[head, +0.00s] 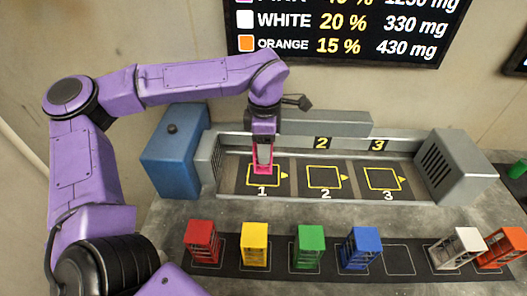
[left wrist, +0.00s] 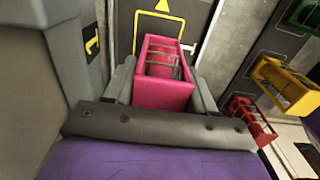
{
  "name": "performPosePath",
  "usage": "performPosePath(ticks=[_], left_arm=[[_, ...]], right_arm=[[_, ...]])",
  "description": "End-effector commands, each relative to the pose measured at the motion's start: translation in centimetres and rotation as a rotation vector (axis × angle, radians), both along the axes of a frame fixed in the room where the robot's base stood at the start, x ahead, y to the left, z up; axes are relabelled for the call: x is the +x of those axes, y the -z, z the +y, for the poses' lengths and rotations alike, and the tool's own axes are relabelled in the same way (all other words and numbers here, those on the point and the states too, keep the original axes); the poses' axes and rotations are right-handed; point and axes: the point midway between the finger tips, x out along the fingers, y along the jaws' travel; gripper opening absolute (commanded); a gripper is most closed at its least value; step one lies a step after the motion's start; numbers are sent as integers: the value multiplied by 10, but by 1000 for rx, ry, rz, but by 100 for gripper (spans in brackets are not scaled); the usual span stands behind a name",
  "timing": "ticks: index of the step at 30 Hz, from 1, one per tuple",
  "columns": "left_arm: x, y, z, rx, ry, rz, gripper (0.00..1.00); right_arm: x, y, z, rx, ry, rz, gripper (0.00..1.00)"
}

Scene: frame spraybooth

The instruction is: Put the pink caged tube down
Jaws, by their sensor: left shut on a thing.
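My left gripper (head: 263,150) is shut on the pink caged tube (head: 264,165), over the yellow square marked 1 (head: 250,178) in the spray booth. In the left wrist view the pink caged tube (left wrist: 161,95) sits between the two grey fingers, with the yellow outline (left wrist: 140,30) just beyond it. The tube looks upright in the head view. Whether its base touches the booth floor, I cannot tell. My right gripper is not in view.
Squares 2 (head: 324,177) and 3 (head: 382,179) are empty. In front, a dark strip (head: 285,258) holds red (head: 202,243), yellow (head: 254,245), green (head: 308,246), blue (head: 361,248), white (head: 457,250) and orange (head: 502,247) caged tubes. A blue box (head: 172,160) stands left of the booth.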

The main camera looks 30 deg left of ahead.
Motion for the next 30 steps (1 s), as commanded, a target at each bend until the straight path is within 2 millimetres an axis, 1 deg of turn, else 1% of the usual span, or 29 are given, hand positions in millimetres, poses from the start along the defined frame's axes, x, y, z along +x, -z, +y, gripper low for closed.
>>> performPosePath(ticks=[1, 4, 6, 13, 17, 18, 19, 20, 27, 30], left_arm=[[1, 5, 5, 0, -1, 2, 16], [1, 26, 5, 0, 0, 4, 16], [1, 35, 4, 0, -1, 2, 16], [1, 35, 4, 0, -1, -1, 16], [1, 39, 4, 0, -1, 0, 16], [1, 39, 4, 0, -1, 0, 68], [1, 39, 4, 0, -1, 0, 78], [1, 39, 4, 0, -1, 0, 81], [1, 38, 4, 0, -1, 0, 81], [1, 32, 4, 0, -1, -2, 81]], right_arm=[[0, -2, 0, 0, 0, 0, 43], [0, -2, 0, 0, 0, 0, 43], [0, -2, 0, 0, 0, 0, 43], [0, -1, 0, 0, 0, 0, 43], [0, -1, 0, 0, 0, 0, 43], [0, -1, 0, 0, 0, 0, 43], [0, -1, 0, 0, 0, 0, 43], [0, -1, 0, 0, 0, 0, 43], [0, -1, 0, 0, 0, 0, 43], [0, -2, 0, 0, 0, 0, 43]])
